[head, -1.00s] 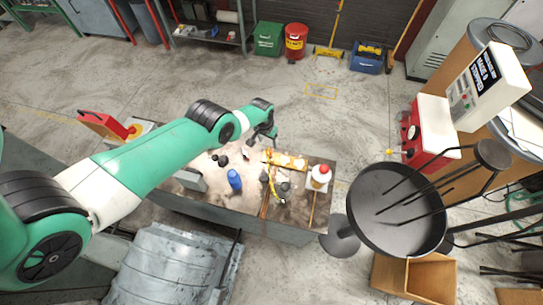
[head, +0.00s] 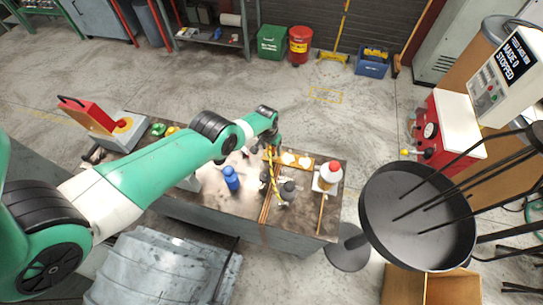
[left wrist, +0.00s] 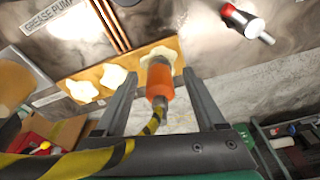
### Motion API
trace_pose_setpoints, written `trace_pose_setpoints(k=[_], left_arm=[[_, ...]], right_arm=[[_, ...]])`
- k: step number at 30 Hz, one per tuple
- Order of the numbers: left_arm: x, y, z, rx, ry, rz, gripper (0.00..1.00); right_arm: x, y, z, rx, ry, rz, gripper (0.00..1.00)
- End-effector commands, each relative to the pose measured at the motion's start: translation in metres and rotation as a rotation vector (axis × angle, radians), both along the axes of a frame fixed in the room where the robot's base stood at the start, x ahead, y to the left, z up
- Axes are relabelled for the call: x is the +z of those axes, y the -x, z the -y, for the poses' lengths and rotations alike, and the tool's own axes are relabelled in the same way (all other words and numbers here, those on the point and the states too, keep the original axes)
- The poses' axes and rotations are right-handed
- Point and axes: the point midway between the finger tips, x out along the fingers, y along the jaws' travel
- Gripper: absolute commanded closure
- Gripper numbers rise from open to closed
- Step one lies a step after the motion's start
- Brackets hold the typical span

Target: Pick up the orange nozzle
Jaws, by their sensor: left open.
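The orange nozzle (left wrist: 160,82) shows in the left wrist view between the two fingers of my left gripper (left wrist: 159,76). It hangs at the end of a yellow-and-black striped hose (left wrist: 152,122), by a tan strip (left wrist: 107,72) with several pale knob-like pieces. My left gripper is open, one finger on each side of the nozzle; contact is not clear. In the head view my left gripper (head: 272,141) is over the back of the workbench (head: 205,207), and the nozzle is not clearly visible. My right gripper is not in view.
A large dark pan with rods (head: 417,220) stands to the right. A red machine (head: 452,130) is behind it. Open floor lies beyond the bench.

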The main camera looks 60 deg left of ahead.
Motion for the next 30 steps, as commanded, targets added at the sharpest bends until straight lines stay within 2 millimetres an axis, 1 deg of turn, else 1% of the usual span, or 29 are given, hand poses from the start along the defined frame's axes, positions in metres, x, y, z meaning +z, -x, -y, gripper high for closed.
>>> trace_pose_setpoints(k=[5,8,12,17,18,30], left_arm=[[0.0019,-0.0004,-0.0003,0.000,-0.001,0.001,0.28],[0.0019,-0.0003,-0.0002,0.000,0.000,0.000,0.44],[0.0018,-0.0003,-0.0002,0.000,0.000,0.000,0.70],[0.0017,-0.0002,-0.0001,0.000,0.000,0.000,0.98],[0.0017,-0.0002,-0.0001,0.000,0.000,0.000,1.00],[0.0026,-0.0004,-0.0003,0.000,-0.001,0.001,1.00]], right_arm=[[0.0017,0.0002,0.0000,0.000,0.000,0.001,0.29],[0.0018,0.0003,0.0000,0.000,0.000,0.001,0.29],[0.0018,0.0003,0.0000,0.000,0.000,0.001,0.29],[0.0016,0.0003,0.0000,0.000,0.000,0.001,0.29],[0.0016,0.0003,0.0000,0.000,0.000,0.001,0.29],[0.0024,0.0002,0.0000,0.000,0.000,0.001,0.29]])
